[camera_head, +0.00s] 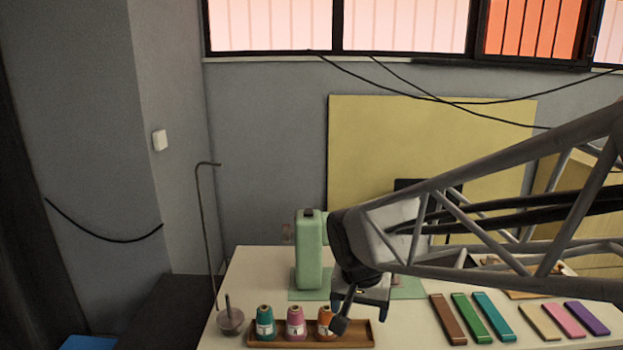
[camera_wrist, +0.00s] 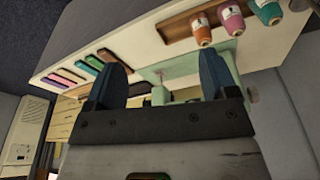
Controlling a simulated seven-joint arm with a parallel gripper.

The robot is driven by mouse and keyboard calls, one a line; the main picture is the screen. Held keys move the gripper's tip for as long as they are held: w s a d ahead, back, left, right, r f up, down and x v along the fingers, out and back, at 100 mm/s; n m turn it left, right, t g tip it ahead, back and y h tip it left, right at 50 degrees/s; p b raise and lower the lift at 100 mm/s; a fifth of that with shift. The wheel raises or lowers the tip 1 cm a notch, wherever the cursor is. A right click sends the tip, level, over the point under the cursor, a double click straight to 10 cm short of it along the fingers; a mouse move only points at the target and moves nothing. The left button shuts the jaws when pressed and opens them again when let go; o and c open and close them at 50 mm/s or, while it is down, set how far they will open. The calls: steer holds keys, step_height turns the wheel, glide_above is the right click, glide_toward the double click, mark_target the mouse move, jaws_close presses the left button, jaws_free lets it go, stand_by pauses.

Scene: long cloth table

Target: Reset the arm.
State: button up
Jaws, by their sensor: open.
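My gripper (camera_head: 362,308) hangs at the end of my arm, over the front middle of the table, near the orange spool (camera_head: 325,320). In the wrist view its two dark fingers (camera_wrist: 160,78) stand wide apart, with nothing held between them. In the head view, one finger overlaps the orange spool; I cannot tell whether they touch. My arm reaches in from the right and hides part of the table's back and right.
A wooden tray (camera_head: 364,336) holds teal (camera_head: 265,322), pink (camera_head: 296,322) and orange spools. A pale green machine (camera_head: 309,252) stands behind them. A thread stand (camera_head: 230,320) is at the left. Several coloured bars (camera_head: 470,318) lie right. Pale table between tray and bars is clear.

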steer(key=s+d+r+n, duration=0.1)
steer(key=s+d, duration=0.4)
steer(key=s, duration=0.2)
steer(key=s+d+r+n, duration=0.1)
steer(key=s+d, duration=0.3)
steer(key=s, duration=0.4)
steer(key=shift+s+d+r+n, duration=0.25)
steer(key=shift+d+n, duration=0.1)
steer(key=shift+n, duration=0.15)
stand_by(0.4)
